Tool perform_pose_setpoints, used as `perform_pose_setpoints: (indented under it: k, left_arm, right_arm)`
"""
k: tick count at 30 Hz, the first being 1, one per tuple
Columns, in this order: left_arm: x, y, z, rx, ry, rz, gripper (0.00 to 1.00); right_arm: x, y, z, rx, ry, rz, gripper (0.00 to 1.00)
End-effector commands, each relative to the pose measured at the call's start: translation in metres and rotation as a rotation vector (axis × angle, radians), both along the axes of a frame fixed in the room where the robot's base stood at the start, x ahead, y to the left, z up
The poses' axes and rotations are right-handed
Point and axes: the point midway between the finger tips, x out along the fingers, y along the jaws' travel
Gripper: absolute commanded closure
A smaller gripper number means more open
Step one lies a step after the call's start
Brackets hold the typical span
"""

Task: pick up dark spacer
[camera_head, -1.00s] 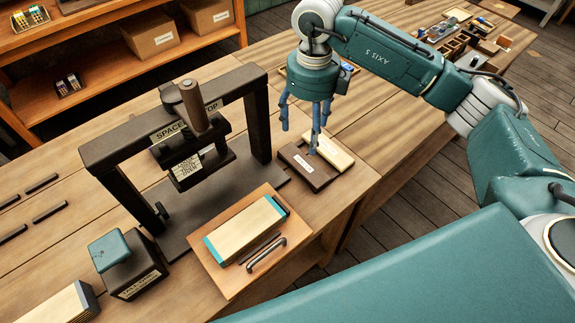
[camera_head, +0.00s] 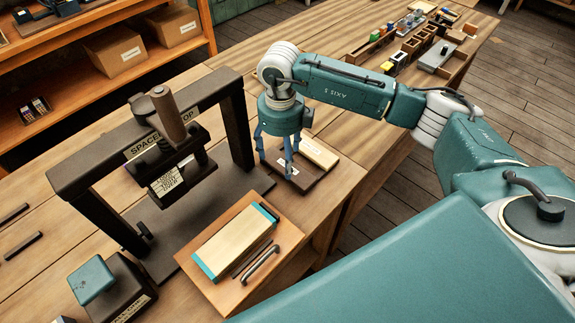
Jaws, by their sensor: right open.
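The dark spacer (camera_head: 306,182) is a flat dark brown block with a small white label. It lies on the bench to the right of the press, beside a pale wooden block (camera_head: 320,153). My right gripper (camera_head: 276,163) points down over the dark spacer, its blue fingers apart and empty. One finger is in front of the spacer and partly covers it. I cannot tell whether the fingertips touch it. My left gripper is out of view.
A wooden board (camera_head: 221,297) with a pale teal-ended block and metal handle lies in front. A teal-topped box (camera_head: 92,279) stands at lower left.

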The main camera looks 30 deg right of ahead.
Motion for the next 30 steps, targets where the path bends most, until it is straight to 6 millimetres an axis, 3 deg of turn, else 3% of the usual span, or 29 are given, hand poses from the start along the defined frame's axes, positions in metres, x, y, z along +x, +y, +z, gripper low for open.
perform_pose_setpoints:
  k: [3,7,16,22,30]
  left_arm:
    - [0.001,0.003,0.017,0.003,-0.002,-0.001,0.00]
    - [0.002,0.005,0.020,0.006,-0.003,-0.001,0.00]
    - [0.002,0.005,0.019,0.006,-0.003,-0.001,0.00]
    - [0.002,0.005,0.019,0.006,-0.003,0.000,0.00]
    - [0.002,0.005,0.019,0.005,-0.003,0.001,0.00]
  right_arm:
    - [0.001,-0.002,-0.016,-0.001,0.007,-0.003,0.28]
    - [0.001,-0.001,-0.034,0.000,0.004,-0.001,0.28]
    - [0.002,-0.001,-0.040,0.000,0.001,-0.001,0.28]
    - [0.002,-0.002,-0.039,0.000,0.001,-0.001,0.66]
    - [0.002,-0.002,-0.039,0.000,0.001,-0.001,0.67]
